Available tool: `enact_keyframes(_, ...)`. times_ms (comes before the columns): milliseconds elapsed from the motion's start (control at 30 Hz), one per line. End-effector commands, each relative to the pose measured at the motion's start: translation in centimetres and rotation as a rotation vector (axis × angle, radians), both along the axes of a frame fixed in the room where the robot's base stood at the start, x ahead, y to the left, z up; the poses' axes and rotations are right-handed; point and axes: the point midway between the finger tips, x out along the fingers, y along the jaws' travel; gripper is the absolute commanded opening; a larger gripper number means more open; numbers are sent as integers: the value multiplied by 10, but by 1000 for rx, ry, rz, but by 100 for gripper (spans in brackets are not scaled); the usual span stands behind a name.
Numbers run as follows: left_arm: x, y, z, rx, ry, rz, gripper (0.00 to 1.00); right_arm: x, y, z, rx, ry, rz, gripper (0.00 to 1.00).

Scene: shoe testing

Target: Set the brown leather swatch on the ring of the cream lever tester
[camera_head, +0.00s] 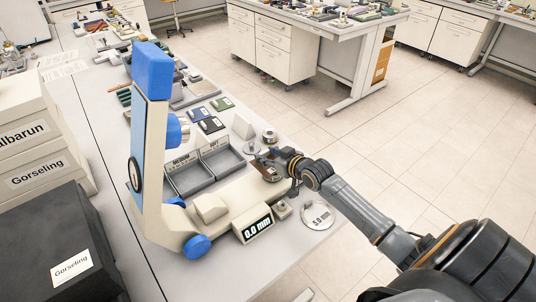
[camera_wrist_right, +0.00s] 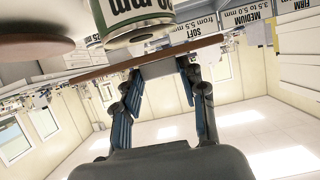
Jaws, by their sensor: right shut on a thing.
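The cream lever tester (camera_head: 150,165) with blue parts stands upright on the table in the head view, its display (camera_head: 256,229) reading 0.0 mm. My right gripper (camera_head: 283,165) is over the far end of the tester's base. In the right wrist view my right gripper (camera_wrist_right: 160,68) is shut on the brown leather swatch (camera_wrist_right: 100,73), a thin strip seen nearly edge-on. The tester's ring is hard to make out near the gripper, and I cannot tell whether the swatch touches it. My left gripper is not in view.
Grey trays (camera_head: 192,184) labelled by softness stand beside the tester. A round 5.0 mm disc (camera_head: 318,214) lies near the table's right edge. A metal cylinder (camera_head: 270,136) stands behind the gripper. Labelled boxes (camera_head: 35,135) fill the left side. The floor to the right is clear.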

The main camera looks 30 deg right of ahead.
Motion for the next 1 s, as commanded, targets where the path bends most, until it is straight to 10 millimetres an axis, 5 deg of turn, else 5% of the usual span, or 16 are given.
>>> enact_keyframes(567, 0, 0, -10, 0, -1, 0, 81, 0, 0, -15, 0, -1, 0, 20)
enact_keyframes(600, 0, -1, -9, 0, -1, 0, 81, 0, 0, -14, 0, -1, 0, 50)
enact_keyframes(700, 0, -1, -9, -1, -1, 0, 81, 0, 0, -14, 0, -1, 0, 68)
enact_keyframes(1000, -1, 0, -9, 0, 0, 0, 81, 0, 0, -14, 0, 0, 0, 68)
